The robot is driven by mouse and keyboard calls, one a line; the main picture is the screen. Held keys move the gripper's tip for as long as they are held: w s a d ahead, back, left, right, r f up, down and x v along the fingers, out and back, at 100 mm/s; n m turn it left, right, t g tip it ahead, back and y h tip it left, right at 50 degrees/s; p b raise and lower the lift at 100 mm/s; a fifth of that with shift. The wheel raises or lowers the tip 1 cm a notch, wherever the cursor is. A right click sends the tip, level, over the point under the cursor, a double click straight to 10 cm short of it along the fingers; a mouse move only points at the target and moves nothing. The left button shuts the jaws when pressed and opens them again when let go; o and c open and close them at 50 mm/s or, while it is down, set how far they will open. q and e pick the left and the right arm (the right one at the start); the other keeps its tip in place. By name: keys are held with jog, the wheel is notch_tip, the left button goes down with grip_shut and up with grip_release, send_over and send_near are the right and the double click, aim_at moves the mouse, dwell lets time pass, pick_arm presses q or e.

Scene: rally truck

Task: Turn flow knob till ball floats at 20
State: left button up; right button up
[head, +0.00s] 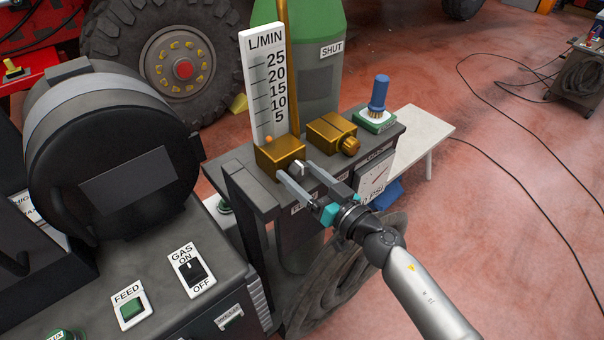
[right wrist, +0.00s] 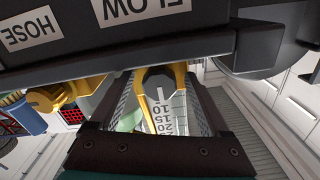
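The flow scale (head: 265,90) is a white upright board marked L/MIN with 5 to 25. A small orange ball (head: 268,139) sits at its bottom, below the 5 mark. The scale stands at a gold block (head: 272,160) with a small grey flow knob (head: 297,167) on its front. My right gripper (head: 295,169) has one finger on each side of the knob. In the right wrist view the knob (right wrist: 160,84), dark with a white line, shows between the fingertips; slim gaps seem to remain, so the fingers look open around it. My left gripper is out of view.
A second gold block with a knob (head: 345,138) and a blue-handled brush (head: 378,98) are on the same shelf to the right. A green cylinder (head: 318,75) stands behind. A black-drum machine (head: 130,180) fills the left.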

grip_shut()
dwell(0.4)
jog(key=shift+n, duration=0.4)
jog(key=shift+n+p, duration=0.6)
jog(key=shift+n, duration=0.6)
jog(key=shift+d+n+p, duration=0.1)
jog(key=shift+n+p, duration=0.2)
jog(key=shift+n, duration=1.5)
jog(key=shift+o, duration=0.3)
grip_release()
